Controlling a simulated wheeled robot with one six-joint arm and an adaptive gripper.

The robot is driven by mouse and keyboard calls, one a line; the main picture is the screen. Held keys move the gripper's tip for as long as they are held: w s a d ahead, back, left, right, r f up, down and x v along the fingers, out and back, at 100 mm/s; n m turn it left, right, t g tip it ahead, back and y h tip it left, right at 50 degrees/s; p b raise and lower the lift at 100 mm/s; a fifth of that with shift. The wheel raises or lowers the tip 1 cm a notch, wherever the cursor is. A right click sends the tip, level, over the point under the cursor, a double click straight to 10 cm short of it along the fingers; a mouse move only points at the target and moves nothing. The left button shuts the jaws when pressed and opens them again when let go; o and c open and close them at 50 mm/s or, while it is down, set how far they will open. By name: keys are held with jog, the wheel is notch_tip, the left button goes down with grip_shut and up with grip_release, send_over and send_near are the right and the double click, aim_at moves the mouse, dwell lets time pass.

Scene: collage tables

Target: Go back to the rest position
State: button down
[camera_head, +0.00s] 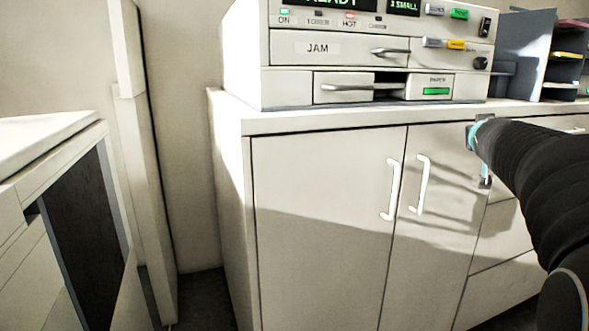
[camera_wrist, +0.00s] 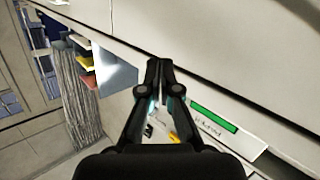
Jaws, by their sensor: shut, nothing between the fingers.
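My gripper (camera_wrist: 159,66) is shut and empty in the wrist view, with its two black fingers together. Beyond it are the pale front of a machine and a green label (camera_wrist: 214,117). In the head view my black arm reaches in from the right edge, in front of the cabinet. The fingertips are not clear there.
A white cabinet (camera_head: 325,230) with two handled doors stands ahead. A printer-like machine (camera_head: 345,72) labelled JAM sits on it. A grey paper sorter (camera_head: 523,50) stands at the right. A white-topped unit (camera_head: 45,140) is at the left, with a narrow floor gap between.

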jog(key=s+a+f+g+y, duration=0.2)
jog(key=s+a+f+g, duration=0.1)
jog(key=s+a+f, duration=0.45)
jog(key=s+a+f+g+y, duration=0.2)
jog(key=s+a+f+g, duration=0.25)
jog(key=s+f, duration=0.55)
jog(key=s+a+f+n+y, duration=0.1)
jog(key=s+a+f, duration=0.2)
jog(key=s+a, duration=0.2)
jog(key=s+a+f+n+g+y, duration=0.1)
jog(key=s+a+f, duration=0.2)
jog(key=s+a, duration=0.2)
jog(key=s+a+f+n+p, duration=0.1)
jog(key=s+a+f, duration=0.2)
jog(key=s, duration=0.6)
jog(key=shift+s+a+y, duration=0.15)
jog(key=shift+a+y, duration=0.25)
jog(key=shift+a, duration=0.6)
